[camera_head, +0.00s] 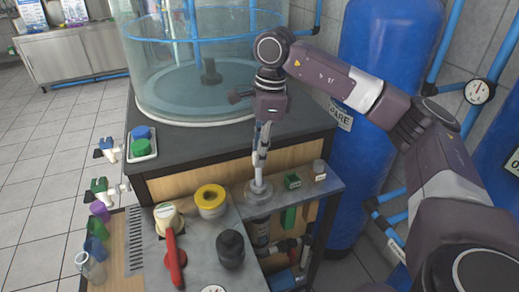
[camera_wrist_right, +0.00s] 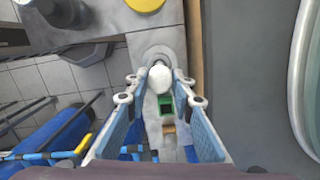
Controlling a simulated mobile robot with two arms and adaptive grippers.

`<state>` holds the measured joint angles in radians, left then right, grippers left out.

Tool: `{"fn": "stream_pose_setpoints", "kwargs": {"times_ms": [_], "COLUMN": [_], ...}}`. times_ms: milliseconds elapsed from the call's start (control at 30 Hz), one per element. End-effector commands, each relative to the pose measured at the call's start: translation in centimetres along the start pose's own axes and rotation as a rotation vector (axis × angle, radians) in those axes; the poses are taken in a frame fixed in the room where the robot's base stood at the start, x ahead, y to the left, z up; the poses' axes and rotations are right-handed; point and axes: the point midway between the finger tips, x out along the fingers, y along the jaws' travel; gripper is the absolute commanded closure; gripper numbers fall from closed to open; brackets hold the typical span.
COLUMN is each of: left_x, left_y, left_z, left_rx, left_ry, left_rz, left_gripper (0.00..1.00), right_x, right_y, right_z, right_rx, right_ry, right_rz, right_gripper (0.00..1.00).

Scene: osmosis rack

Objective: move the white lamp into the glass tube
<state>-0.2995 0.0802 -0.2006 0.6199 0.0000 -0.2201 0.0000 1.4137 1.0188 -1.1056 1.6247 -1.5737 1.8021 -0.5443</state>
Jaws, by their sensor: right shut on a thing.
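My right gripper (camera_head: 261,150) points down over the grey shelf at the front of the bench. It is shut on the white lamp (camera_head: 258,178), which stands roughly upright below the fingers. In the right wrist view the lamp's rounded white end (camera_wrist_right: 160,79) shows between the two blue-padded fingers (camera_wrist_right: 160,98). Directly under the lamp is a round grey flange (camera_head: 259,193) on the shelf. The glass tube is not clearly seen at the flange; the lamp and fingers cover its middle. I cannot tell how deep the lamp's lower end sits. My left gripper is out of view.
A green block (camera_head: 292,181) stands right of the flange. A yellow ring (camera_head: 210,200), a black knob (camera_head: 230,249) and a red-handled valve (camera_head: 175,260) are on the left panel. A large glass tank (camera_head: 150,60) stands behind; a blue cylinder (camera_head: 370,60) is right. A clear glass vessel (camera_head: 91,269) is lower left.

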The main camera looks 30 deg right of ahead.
Motion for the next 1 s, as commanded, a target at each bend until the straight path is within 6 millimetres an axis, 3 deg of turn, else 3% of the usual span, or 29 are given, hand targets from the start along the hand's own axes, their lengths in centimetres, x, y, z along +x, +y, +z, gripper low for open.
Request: {"fn": "stream_pose_setpoints", "kwargs": {"times_ms": [400,1000], "left_x": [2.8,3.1], "left_y": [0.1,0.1], "left_z": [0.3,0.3], "left_rx": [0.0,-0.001], "left_ry": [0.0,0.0], "left_rz": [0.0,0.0], "left_gripper": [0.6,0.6], "right_x": [4.0,4.5], "right_y": [0.0,0.0], "right_z": [-0.5,-0.6], "right_rx": [0.0,0.0], "right_ry": [-0.001,0.0], "right_rz": [0.001,0.0], "right_gripper": [0.91,0.91]}}
